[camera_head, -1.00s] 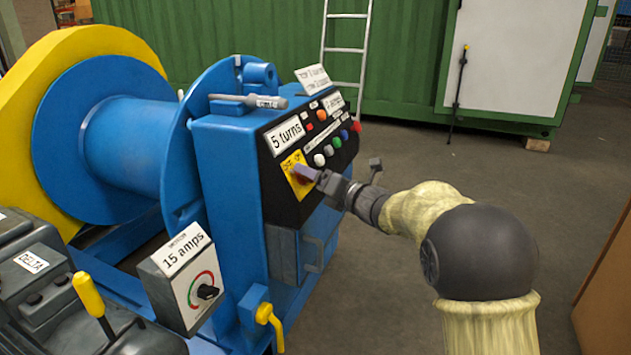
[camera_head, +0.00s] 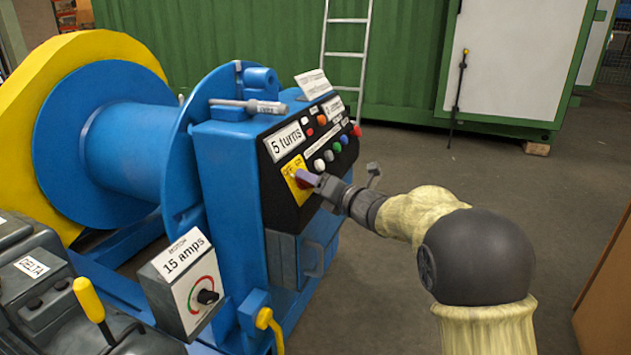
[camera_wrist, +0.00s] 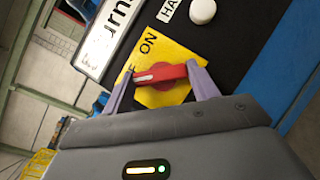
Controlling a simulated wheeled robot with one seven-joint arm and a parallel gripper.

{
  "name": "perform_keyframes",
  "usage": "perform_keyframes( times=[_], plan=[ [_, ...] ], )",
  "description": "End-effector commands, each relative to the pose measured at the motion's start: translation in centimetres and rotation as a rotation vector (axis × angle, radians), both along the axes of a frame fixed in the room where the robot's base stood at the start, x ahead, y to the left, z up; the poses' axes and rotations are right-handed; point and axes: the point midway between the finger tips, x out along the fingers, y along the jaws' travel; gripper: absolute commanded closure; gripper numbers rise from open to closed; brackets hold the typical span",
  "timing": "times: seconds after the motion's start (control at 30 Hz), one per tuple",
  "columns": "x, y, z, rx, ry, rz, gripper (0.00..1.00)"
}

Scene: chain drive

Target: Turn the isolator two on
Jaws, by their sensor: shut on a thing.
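The isolator is a red rotary handle (camera_wrist: 160,73) on a yellow plate (camera_wrist: 183,52) marked ON, with a second, partly hidden word. The wrist view shows my gripper (camera_wrist: 160,79) with one lilac finger at each end of the red handle, shut on it. The handle lies nearly level across the plate in that view. In the head view, my gripper (camera_head: 308,178) reaches from the right to the yellow plate (camera_head: 291,168) on the black panel, and its finger hides much of the handle. I cannot read a number on this isolator.
Coloured buttons (camera_head: 337,147) and a "5 turns" label (camera_head: 287,140) sit close to the plate. The blue winch (camera_head: 229,195) fills the left. A "15 amps" box (camera_head: 184,281) and a yellow lever (camera_head: 88,297) stand in front. Floor is clear behind my arm.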

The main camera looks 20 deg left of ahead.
Motion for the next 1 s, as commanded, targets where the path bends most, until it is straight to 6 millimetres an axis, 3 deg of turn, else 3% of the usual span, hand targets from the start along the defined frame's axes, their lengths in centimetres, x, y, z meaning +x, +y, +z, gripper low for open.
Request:
perform_keyframes(
  times=[1.0],
  plan=[
    [-0.2, 0.2, 1.2, 0.047, 0.643, -0.324, 0.64]
  ],
)
